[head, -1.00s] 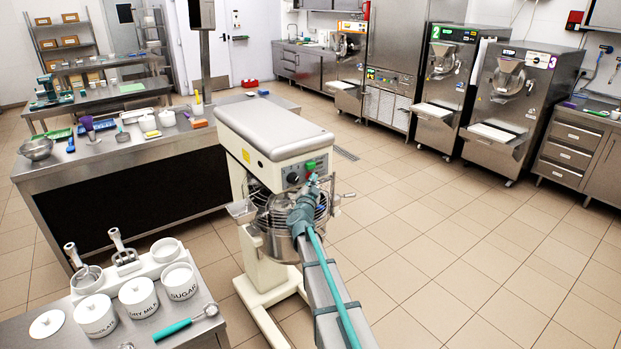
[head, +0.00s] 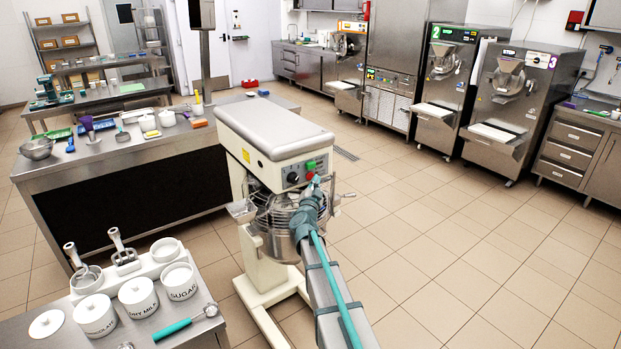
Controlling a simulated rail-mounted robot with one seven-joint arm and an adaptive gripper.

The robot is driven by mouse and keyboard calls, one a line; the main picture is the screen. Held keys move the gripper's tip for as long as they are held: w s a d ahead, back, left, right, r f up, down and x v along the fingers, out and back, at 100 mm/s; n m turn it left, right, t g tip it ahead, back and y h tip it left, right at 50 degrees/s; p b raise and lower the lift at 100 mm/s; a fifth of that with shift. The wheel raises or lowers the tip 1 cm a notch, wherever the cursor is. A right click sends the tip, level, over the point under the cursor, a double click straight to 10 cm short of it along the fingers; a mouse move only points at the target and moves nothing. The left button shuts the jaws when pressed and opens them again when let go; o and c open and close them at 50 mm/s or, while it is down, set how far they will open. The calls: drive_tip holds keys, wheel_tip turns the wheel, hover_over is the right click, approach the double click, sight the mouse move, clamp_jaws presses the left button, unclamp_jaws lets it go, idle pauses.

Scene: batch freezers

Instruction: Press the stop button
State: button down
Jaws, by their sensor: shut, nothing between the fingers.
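A cream planetary mixer (head: 275,135) stands on the floor in the middle of the head view. Its dark control panel on the head's front end carries a round dial (head: 293,178), a green button (head: 311,165) and a red button (head: 310,176) just below the green one. My gripper (head: 316,182) is shut and empty, with its tip right at the red button's lower right. I cannot tell whether the tip touches the button. My wrist hides part of the wire guard and steel bowl (head: 283,246) below.
A steel counter (head: 190,341) with white labelled jars stands at lower left. A long worktable (head: 150,157) with bowls and tools is behind the mixer at left. Batch freezers (head: 508,100) line the right back. The tiled floor (head: 480,260) to the right is clear.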

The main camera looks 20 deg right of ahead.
drive_tip(key=s, duration=0.2)
drive_tip(key=s+d+b, duration=0.1)
drive_tip(key=s, duration=0.1)
drive_tip(key=shift+s, duration=0.4)
idle(0.7)
